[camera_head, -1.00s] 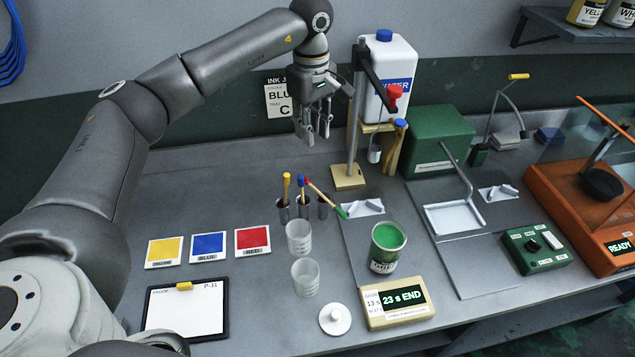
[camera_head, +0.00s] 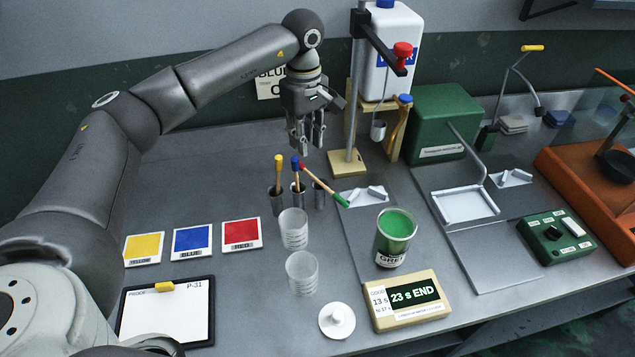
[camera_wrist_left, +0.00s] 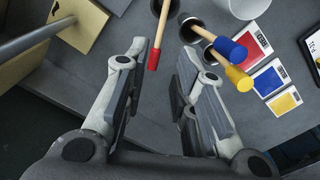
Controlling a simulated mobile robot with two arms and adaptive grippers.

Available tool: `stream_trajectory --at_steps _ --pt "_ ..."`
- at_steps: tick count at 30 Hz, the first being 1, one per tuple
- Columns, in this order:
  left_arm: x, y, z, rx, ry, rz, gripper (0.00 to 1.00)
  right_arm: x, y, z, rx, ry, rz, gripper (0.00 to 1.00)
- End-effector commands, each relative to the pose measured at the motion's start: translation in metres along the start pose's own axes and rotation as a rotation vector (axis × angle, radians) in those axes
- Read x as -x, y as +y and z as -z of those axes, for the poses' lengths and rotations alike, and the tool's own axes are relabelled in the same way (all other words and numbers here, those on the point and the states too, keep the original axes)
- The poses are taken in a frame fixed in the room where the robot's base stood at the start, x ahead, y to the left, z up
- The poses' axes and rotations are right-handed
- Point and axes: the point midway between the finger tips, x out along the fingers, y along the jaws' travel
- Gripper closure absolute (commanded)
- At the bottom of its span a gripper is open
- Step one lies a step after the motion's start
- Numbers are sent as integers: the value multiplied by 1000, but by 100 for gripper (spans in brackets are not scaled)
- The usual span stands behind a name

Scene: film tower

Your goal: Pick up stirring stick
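Several stirring sticks stand in small dark metal cups on the bench. The yellow-topped stick (camera_head: 278,172) and the blue-topped stick (camera_head: 297,174) stand nearly upright. My left gripper (camera_head: 307,148) hangs pointing down just above the stick tops, open and empty. In the left wrist view, the red-ended stick (camera_wrist_left: 158,38) reaches toward the gap between the open fingers (camera_wrist_left: 155,95), apart from them. The blue (camera_wrist_left: 228,50) and yellow (camera_wrist_left: 238,77) tops lie beyond the right finger. My right gripper is not seen.
Two clear cups (camera_head: 293,229) (camera_head: 302,272) stand in front of the sticks. A green paint can (camera_head: 394,240) is at their right. A stand pole (camera_head: 355,110) with a wooden base (camera_head: 348,162) rises close right of the gripper. Colour cards (camera_head: 192,240) lie left.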

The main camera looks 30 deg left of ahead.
Motion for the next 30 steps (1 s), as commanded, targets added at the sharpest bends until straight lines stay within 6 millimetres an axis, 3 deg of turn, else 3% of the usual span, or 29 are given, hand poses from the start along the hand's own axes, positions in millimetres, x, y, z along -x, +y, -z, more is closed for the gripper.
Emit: stream_trajectory --at_steps 21,29,30 --pt "-84 2 3 0 -1 2 75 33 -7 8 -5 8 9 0" --pt "-87 2 3 -1 0 1 75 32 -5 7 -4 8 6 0" --pt "-87 2 3 -1 0 1 80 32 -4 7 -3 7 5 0"
